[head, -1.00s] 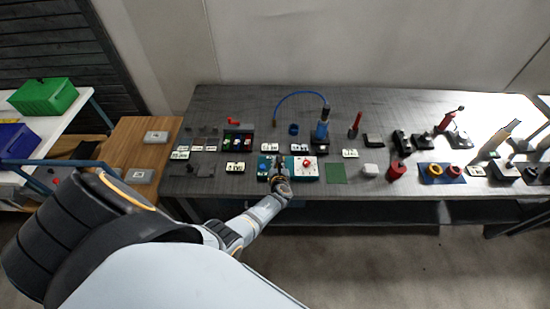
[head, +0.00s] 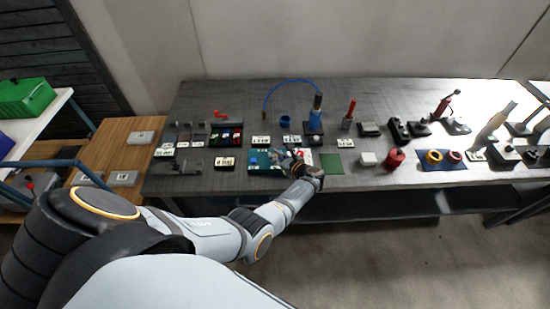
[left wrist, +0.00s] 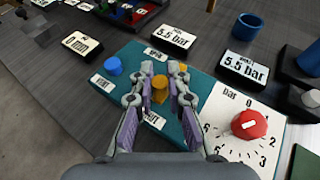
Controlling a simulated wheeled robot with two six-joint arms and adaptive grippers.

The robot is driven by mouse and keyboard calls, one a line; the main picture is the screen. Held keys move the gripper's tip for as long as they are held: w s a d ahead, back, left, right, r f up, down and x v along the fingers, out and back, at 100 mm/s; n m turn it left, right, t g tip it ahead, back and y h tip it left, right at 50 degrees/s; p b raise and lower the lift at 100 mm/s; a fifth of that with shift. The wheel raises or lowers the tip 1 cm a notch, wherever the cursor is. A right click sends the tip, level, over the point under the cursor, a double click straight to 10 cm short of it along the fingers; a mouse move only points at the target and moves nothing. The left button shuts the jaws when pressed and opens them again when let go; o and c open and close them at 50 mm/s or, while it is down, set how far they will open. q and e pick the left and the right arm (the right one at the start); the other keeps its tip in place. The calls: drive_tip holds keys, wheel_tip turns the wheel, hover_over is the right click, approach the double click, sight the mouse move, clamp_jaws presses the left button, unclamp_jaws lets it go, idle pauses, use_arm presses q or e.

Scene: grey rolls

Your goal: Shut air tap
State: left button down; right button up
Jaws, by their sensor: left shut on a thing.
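A teal panel (left wrist: 125,82) carries a blue button (left wrist: 112,65) and a yellow tap (left wrist: 160,88), with the words OPEN above the tap and SHUT below it. The panel also shows in the head view (head: 262,169). My left gripper (left wrist: 161,84) is shut on the yellow tap, one finger on each side. The fingers hide part of the tap, so its exact angle is hard to tell. In the head view my left gripper (head: 287,156) reaches onto the panel from the lower right. My right gripper is not in view.
Right of the tap is a white dial (left wrist: 213,116) with a red knob (left wrist: 249,124). Label blocks reading 5.5 bar (left wrist: 172,38) and 0 mm (left wrist: 82,43) stand close by. A blue pump-like device (head: 314,122) with a hose stands behind. A green mat (head: 331,164) lies to the right.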

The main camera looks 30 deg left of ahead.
use_arm(q)
drive_tip(key=shift+w+r, duration=0.15)
drive_tip(key=shift+r, duration=0.05)
drive_tip(key=c, duration=1.4)
unclamp_jaws()
drive_tip(key=shift+c, duration=0.2)
drive_tip(key=shift+o, duration=0.6)
drive_tip(key=shift+f, duration=0.15)
